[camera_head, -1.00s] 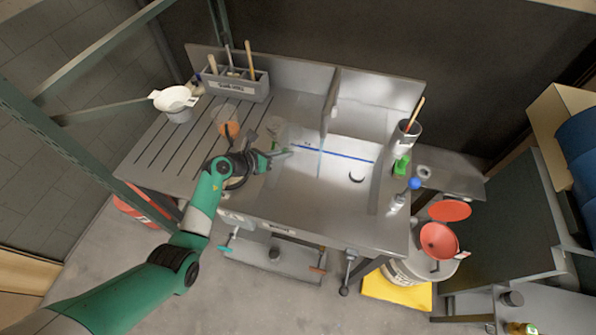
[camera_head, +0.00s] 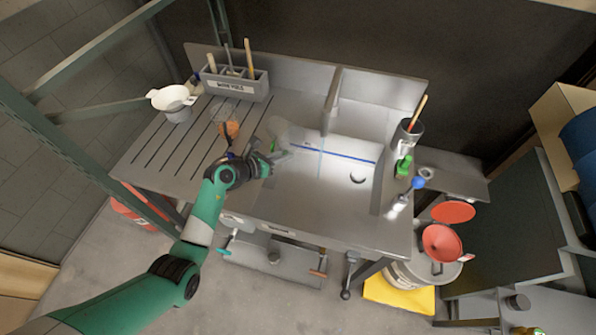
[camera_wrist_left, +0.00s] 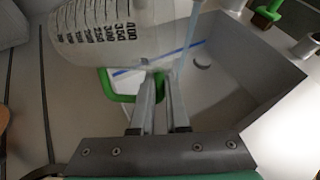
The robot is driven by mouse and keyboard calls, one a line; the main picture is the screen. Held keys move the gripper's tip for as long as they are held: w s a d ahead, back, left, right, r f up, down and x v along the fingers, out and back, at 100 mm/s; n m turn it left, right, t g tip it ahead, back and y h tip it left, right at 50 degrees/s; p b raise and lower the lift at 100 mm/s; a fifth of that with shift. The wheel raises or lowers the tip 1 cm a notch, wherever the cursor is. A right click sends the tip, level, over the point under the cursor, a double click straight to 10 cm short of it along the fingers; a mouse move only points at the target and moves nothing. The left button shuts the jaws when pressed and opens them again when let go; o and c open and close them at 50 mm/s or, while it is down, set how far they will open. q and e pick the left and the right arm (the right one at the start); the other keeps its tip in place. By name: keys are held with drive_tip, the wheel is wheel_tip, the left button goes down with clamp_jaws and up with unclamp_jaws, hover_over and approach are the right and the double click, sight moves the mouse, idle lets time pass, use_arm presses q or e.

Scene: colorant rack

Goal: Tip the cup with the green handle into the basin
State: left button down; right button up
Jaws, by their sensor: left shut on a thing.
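My left gripper (camera_head: 276,157) is shut on the green handle of a clear cup (camera_head: 281,130). In the left wrist view, the fingers (camera_wrist_left: 158,95) close on the green handle (camera_wrist_left: 122,97), and the cup (camera_wrist_left: 105,35) shows dark graduation numbers. The cup is held off the counter and looks tilted, near the basin's left edge. Its mouth and contents are not clear to me. The basin (camera_head: 315,195) is a steel sink with a blue line and a round dark drain. My right gripper is not in view.
A cup with orange contents (camera_head: 229,130) stands on the grooved drainboard. A tool box (camera_head: 238,86) and a white strainer on a pot (camera_head: 174,98) stand behind. A tool cup (camera_head: 409,132), green item (camera_head: 404,165) and blue-topped bottle (camera_head: 401,203) line the basin's right side.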

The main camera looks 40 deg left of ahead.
use_arm(q)
drive_tip(key=shift+d+f+m+b, duration=0.3)
drive_tip(key=shift+f+b, duration=0.1)
drive_tip(key=shift+b, duration=0.3)
drive_tip(key=shift+r+m+y+p, duration=0.1)
drive_tip(key=shift+m+y+p, duration=0.4)
drive_tip(key=shift+y, duration=0.3)
drive_tip(key=shift+a, duration=0.1)
